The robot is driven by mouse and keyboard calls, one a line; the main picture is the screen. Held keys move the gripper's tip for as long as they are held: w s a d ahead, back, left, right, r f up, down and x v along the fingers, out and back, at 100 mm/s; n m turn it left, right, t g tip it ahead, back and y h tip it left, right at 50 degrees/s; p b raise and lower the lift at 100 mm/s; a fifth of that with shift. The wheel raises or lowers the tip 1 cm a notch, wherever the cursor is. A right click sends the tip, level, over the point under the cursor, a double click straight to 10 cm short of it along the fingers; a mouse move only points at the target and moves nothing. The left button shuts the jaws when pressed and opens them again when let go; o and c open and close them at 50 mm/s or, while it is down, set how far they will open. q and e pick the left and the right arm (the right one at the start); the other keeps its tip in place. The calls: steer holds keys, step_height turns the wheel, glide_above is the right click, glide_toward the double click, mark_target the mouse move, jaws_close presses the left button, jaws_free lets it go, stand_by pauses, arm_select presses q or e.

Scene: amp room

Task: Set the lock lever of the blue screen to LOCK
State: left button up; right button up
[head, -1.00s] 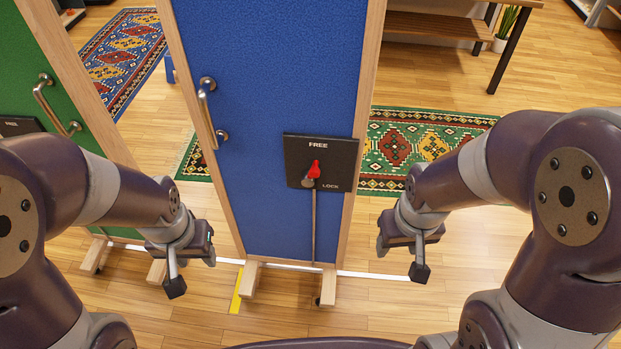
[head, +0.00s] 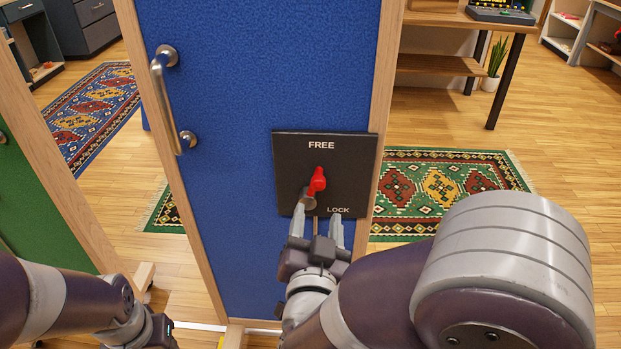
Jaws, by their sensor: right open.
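The blue screen (head: 235,200) stands upright in front of me in a wooden frame. On it is a black plate (head: 292,155) marked FREE at the top and LOCK at the lower right. The red-handled lock lever (head: 316,182) points up toward FREE from its grey pivot. My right gripper (head: 318,220) is open just below the lever, its fingers pointing up at the plate's lower edge. Its left finger is close to the pivot; I cannot tell if they touch. My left gripper (head: 158,335) is low at the bottom edge, partly cut off, and its fingers are not visible.
A metal door handle (head: 165,100) is on the screen's left side. A green screen (head: 35,200) stands at the left. Patterned rugs (head: 440,190) lie on the wooden floor behind. A wooden bench (head: 435,62) and a plant (head: 497,60) are at the back right.

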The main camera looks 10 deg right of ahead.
mark_target(319, 174)
steer(key=b+x, duration=0.2)
steer(key=x, duration=1)
steer(key=shift+w+f, duration=0.1)
steer(key=shift+w, duration=0.05)
jaws_close()
